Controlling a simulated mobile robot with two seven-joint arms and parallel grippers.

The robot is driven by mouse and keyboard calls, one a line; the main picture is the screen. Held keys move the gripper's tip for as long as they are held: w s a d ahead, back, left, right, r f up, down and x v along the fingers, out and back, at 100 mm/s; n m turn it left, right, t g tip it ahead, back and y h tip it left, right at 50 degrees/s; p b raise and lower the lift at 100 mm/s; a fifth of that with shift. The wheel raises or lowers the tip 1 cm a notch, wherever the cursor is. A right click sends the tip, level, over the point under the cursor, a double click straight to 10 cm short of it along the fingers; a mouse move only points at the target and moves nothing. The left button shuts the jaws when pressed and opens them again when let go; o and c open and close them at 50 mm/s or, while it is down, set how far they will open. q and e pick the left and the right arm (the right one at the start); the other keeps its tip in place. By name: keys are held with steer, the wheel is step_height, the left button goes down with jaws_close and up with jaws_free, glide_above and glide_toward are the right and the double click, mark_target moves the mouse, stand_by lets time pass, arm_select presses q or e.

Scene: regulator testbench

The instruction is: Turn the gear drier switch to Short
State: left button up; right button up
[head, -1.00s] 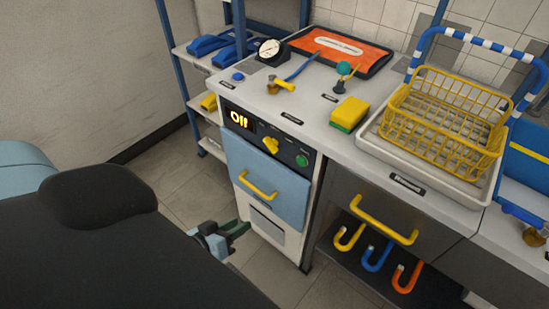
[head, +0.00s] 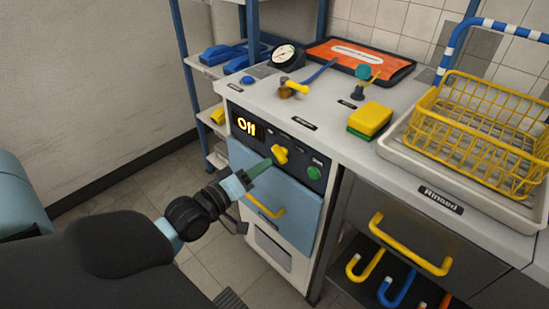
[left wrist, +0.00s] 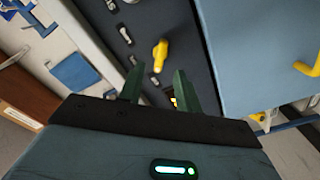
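The drier's dark control panel (head: 299,155) is on the front of the cabinet, and its lit display (head: 247,126) reads "Off". The yellow switch knob (head: 280,155) is right of the display; it also shows in the left wrist view (left wrist: 160,54). My left gripper (head: 268,165) is just in front of the panel, close to the knob's lower left. In the left wrist view my left gripper (left wrist: 158,82) has its two green fingers apart, with nothing between them. The knob appears just beyond the fingertips. I cannot tell whether a finger touches it. My right gripper is not in view.
A green button (head: 315,172) is right of the knob. Below the panel is a blue drawer front with a yellow handle (head: 266,208). The counter above holds a yellow-green sponge (head: 370,120), a gauge (head: 285,56) and a yellow wire basket (head: 470,135).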

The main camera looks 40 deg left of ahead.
mark_target(276, 156)
arm_select(q)
steer(key=shift+w+d+b, duration=0.2)
steer(key=shift+w+b, duration=0.1)
steer(key=shift+w, duration=2.5)
steer(key=shift+c, duration=0.2)
jaws_close()
